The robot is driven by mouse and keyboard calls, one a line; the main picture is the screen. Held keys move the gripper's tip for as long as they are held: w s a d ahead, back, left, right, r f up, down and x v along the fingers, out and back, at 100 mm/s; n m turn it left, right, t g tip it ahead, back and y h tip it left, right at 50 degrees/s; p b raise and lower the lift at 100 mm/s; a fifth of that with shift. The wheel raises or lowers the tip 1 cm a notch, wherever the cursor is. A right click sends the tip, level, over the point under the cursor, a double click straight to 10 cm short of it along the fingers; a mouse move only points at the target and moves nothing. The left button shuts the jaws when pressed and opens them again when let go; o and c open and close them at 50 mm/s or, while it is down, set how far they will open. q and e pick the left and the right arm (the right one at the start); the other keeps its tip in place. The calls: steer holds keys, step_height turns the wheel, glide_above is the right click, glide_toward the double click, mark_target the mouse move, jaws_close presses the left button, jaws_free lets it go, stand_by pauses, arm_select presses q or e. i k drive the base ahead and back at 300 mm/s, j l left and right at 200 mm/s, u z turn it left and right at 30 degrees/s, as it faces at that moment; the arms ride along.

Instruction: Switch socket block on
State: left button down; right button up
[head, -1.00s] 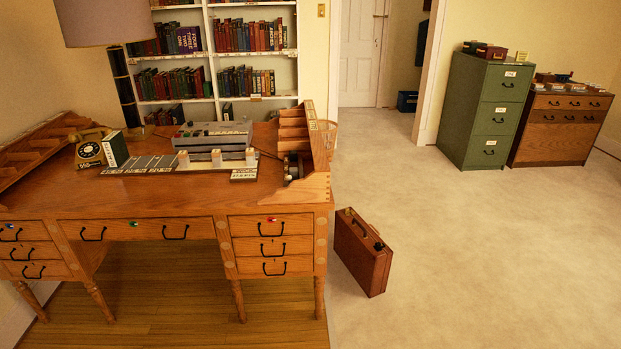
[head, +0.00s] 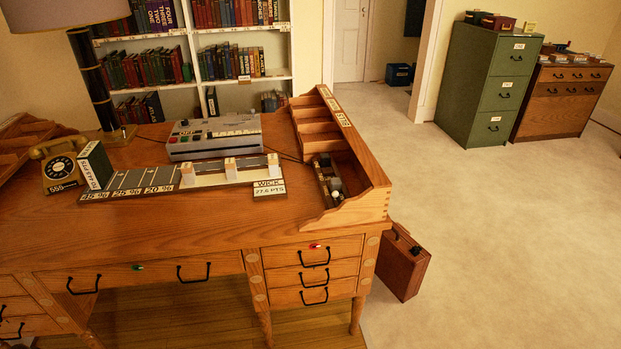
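A long block with dark and pale round parts, which looks like the socket block (head: 328,182), lies in the lower front compartment of the wooden desk organizer (head: 375,178) at the desk's right end. Its switch is too small to make out, so I cannot tell if it is on. A grey machine (head: 215,137) with a label that seems to read OFF stands on the desk to its left. A thin dark cable runs from near the machine toward the organizer. Neither of my grippers is in view.
The desk (head: 190,230) has drawers in front. A brown suitcase (head: 403,265) stands on the floor by the desk's right side. Carpet is clear beyond it.

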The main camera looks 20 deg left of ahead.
mark_target(335, 194)
steer(key=i+j, duration=0.1)
steer(key=j, duration=0.4)
steer(key=i+j, duration=0.1)
steer(key=j, duration=0.4)
steer(key=i+j, duration=0.1)
steer(key=j, duration=0.45)
